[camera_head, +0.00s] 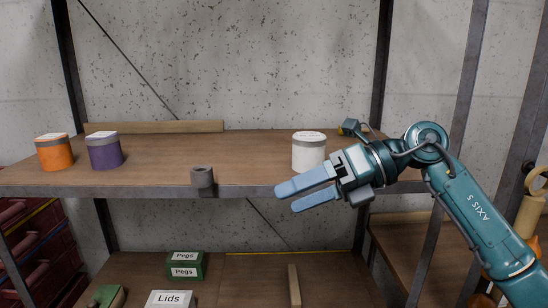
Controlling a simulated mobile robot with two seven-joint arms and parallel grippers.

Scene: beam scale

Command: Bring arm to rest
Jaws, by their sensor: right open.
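My right gripper (306,191) comes in from the right in the head view. Its two blue fingers point left and stand apart, with nothing between them. It is in front of the upper shelf's front edge, below and in front of a white can (309,155), and partly covers that can's lower part. My left gripper does not show. No beam scale can be made out in this view.
A metal post (461,110) stands near my right arm.

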